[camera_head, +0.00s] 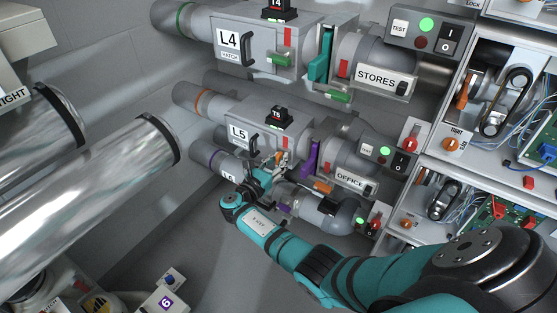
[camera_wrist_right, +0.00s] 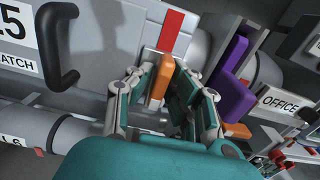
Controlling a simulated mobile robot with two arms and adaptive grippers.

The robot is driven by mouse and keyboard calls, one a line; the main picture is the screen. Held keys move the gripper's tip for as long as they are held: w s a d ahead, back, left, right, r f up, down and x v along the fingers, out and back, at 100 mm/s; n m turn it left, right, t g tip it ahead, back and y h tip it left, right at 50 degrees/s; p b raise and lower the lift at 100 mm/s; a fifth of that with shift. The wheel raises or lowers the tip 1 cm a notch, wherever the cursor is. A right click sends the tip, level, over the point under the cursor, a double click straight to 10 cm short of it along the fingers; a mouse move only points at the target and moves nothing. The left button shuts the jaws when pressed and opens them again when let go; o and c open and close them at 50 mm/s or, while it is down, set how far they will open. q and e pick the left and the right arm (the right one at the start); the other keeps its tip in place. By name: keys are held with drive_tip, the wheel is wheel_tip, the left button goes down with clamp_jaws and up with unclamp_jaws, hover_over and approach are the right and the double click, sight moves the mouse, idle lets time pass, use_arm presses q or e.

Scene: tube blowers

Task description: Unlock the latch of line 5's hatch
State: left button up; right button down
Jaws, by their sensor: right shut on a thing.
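Line 5's hatch (camera_head: 262,122) is a grey box cover on the L5 pipe, with a black handle (camera_wrist_right: 57,45) that shows in the wrist view. Its orange latch (camera_wrist_right: 161,76) stands roughly upright in the wrist view, just below a red strip (camera_wrist_right: 171,32) on the hatch. My right gripper (camera_wrist_right: 162,92) is shut on the latch, with teal pads on both sides of it. In the head view the right gripper (camera_head: 274,163) reaches the lower right part of the hatch and mostly hides the latch. My left gripper is not in view.
A purple slide plate (camera_head: 311,160) stands right of the hatch, close to my gripper. The OFFICE sign (camera_head: 350,180) and a switch box (camera_head: 384,152) lie farther right. The L4 line (camera_head: 258,40) runs above and the L6 line (camera_head: 212,162) below. Open electrical cabinets (camera_head: 495,95) stand at the right.

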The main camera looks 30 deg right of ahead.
drive_tip(key=c, duration=1.3)
unclamp_jaws()
drive_tip(key=shift+c, duration=0.2)
drive_tip(key=v, duration=1.2)
drive_tip(key=shift+f, duration=0.1)
